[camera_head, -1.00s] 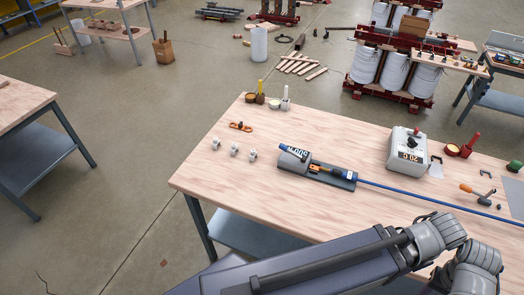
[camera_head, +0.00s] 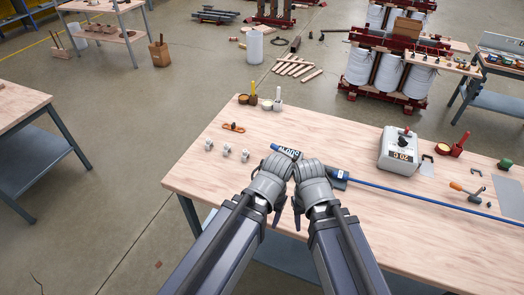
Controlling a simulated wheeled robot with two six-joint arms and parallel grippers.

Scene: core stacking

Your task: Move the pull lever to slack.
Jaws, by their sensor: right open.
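The puller device (camera_head: 290,152) lies on the wooden table, a grey and blue body with a white label at its end. A blue cable (camera_head: 425,198) runs from it to the right. My two wrists cover the middle of the device, and its pull lever cannot be made out. My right gripper (camera_head: 312,207) is open, over the near side of the device, with its dark fingers partly hidden by my arm. My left gripper (camera_head: 266,202) is close beside it on the left, and its jaws are mostly hidden. Contact with the device cannot be told.
A grey box with a knob and display (camera_head: 400,149) stands to the right on the table (camera_head: 205,188). Several small white fittings (camera_head: 227,150) and an orange part (camera_head: 233,128) lie left. A red-handled item (camera_head: 460,145) and an orange-handled tool (camera_head: 467,191) lie far right.

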